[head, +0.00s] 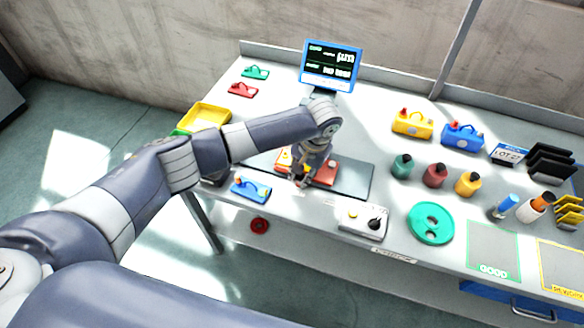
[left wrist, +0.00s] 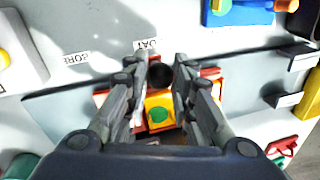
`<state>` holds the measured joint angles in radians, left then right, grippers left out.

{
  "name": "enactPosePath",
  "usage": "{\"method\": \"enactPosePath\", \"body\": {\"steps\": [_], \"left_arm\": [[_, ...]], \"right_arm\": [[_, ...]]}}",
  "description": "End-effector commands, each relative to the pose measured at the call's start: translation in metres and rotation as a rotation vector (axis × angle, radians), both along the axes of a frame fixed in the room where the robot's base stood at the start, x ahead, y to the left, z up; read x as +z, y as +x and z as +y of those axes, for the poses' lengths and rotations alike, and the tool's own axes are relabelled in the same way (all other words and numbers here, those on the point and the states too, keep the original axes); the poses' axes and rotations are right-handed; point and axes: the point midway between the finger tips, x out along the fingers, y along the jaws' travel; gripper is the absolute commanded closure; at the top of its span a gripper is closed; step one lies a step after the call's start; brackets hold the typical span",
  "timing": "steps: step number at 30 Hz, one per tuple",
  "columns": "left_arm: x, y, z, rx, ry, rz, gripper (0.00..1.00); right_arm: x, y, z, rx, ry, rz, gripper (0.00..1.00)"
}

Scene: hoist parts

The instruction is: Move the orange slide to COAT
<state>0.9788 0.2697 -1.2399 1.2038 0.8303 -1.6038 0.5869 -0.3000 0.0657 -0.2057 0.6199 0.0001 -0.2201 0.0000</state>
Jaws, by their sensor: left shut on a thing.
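My left gripper (head: 299,182) reaches down over the red part (head: 323,174) on the grey plate. In the left wrist view the fingers of my left gripper (left wrist: 167,62) are closed in around a dark round knob (left wrist: 160,77). A yellow-orange block with a green dot, which I take for the orange slide (left wrist: 151,101), lies just below the knob between the fingers. The fingers hide how the knob joins it. A label whose visible letters read OAT (left wrist: 146,44) is right by the fingertips, partly covered. A CORE label (left wrist: 76,58) lies to its left. My right gripper is not in view.
A screen (head: 331,65) stands behind. Several bottles, a green disc (head: 430,223) and toolbox-like parts fill the table's right side.

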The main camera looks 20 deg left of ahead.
Motion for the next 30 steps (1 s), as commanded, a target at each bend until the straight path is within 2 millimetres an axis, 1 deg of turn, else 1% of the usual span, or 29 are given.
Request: {"method": "enactPosePath", "body": {"steps": [6,11,12,14,22,25,28,30], "left_arm": [[-0.001,0.0,0.0,0.0,0.003,0.0,1.0],[0.0,0.0,0.0,0.0,0.003,0.0,1.0],[0.0,0.0,0.0,0.0,0.003,0.0,0.7],[0.0,0.0,0.0,0.0,0.003,0.0,0.57],[0.0,0.0,0.0,0.001,0.003,0.0,0.56],[0.002,0.0,-0.001,0.001,0.002,-0.001,0.56],[0.011,0.001,-0.003,-0.001,0.0,-0.003,0.56],[0.021,0.0,-0.005,-0.001,0.0,-0.003,0.56]], "right_arm": [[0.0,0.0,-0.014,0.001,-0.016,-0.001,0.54],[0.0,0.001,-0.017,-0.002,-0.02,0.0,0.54],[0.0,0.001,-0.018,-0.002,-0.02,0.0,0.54],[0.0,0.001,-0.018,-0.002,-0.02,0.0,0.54],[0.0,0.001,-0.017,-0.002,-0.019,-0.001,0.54],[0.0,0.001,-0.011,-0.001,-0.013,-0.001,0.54],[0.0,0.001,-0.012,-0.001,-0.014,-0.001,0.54],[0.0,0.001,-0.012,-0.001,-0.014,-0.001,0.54]]}}
